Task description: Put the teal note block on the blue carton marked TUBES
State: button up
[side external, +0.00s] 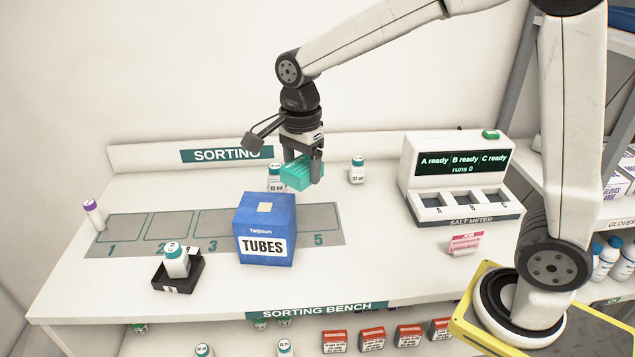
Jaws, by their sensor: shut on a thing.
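The teal note block (297,175) is between the fingers of my gripper (302,170), which is shut on it. The block is held in the air, tilted in the picture, above and slightly right of the blue carton marked TUBES (266,222). The carton stands on the numbered mat, over the area between 3 and 5, and hides the place there. Its top is bare except for a pale square label. In the picture the block appears apart from the carton top; the exact height gap cannot be told.
A vial (277,177) stands behind the block and another vial (357,170) to its right. A black tray (178,275) with a vial is front left. A purple-capped tube (94,214) stands far left. The salt meter (463,217) and a pink card (465,243) are right.

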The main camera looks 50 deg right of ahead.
jog(key=w+f, duration=0.3)
jog(key=w, duration=0.3)
send_over(265, 207)
jog(key=f, duration=0.4)
jog(key=shift+s+f, duration=0.35)
jog(key=shift+w+f, duration=0.1)
jog(key=shift+f, duration=0.1)
jog(key=shift+w+f, duration=0.15)
jog(key=shift+w, duration=0.05)
jog(key=shift+f, duration=1.6)
jog(key=shift+f, duration=0.1)
jog(key=o, duration=1.2)
